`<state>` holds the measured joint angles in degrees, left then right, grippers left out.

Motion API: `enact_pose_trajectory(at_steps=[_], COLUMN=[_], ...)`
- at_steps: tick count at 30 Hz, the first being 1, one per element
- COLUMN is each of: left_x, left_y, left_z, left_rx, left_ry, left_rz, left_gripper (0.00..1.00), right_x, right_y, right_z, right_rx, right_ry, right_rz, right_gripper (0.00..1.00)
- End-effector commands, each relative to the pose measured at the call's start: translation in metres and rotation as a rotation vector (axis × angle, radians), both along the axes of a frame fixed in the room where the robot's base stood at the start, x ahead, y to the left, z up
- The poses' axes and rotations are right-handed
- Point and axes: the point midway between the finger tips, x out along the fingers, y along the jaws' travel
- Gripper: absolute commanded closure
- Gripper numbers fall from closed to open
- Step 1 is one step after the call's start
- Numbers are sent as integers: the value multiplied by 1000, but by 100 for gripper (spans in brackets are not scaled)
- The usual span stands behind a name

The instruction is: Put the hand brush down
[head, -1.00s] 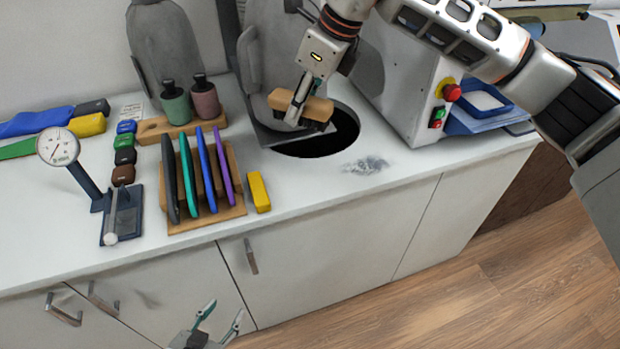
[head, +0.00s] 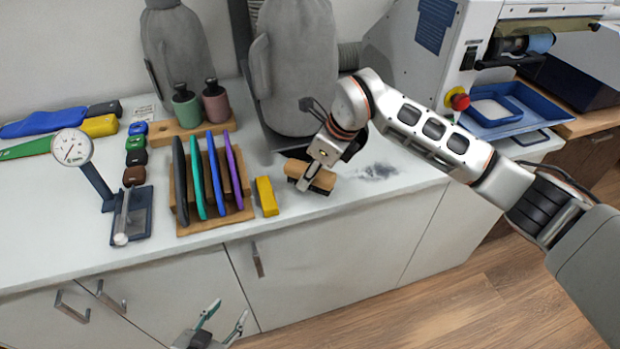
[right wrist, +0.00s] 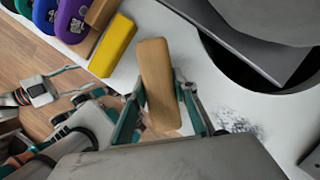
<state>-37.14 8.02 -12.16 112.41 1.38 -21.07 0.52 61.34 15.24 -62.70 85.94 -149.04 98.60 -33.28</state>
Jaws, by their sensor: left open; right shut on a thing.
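The hand brush (head: 294,168) has a wooden back and dark bristles underneath. My right gripper (head: 309,178) is shut on it, low over the white counter to the right of the yellow block. Whether the bristles touch the counter I cannot tell. In the right wrist view the brush's wooden back (right wrist: 157,75) sits between the two fingers (right wrist: 160,108). My left gripper (head: 218,326) is open and empty, in front of the cabinet doors and below the counter's edge.
A yellow block (head: 265,196) and a wooden rack (head: 241,214) of coloured insoles stand left of the brush. A grey dust patch (head: 377,172) lies to its right. A dark round opening (right wrist: 235,68) is behind. The counter's front strip is clear.

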Motion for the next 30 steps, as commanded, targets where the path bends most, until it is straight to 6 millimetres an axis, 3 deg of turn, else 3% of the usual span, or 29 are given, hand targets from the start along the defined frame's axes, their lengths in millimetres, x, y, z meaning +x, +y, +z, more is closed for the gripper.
enact_pose_trajectory(at_steps=[3, 14, 15, 17, 30], left_x=[0, 0, 0, 0, 0], left_y=[0, 0, 0, 0, 0], left_z=[1, -1, -1, -1, 0], left_rx=[0, 0, 0, 0, 0], left_ry=[0, 1, 1, 1, 0], left_rz=[0, 0, -1, -1, 0], left_gripper=[55, 55, 55, 55, 55], right_x=[-1, 0, 0, 0, 0], right_y=[0, 0, 0, 0, -2], right_z=[-15, -20, -20, -19, -12], right_rx=[0, 0, 0, 0, 0], right_ry=[3, 0, 0, 0, -2], right_rz=[-2, -1, -1, -1, -1], right_gripper=[99, 99, 67, 55, 55])
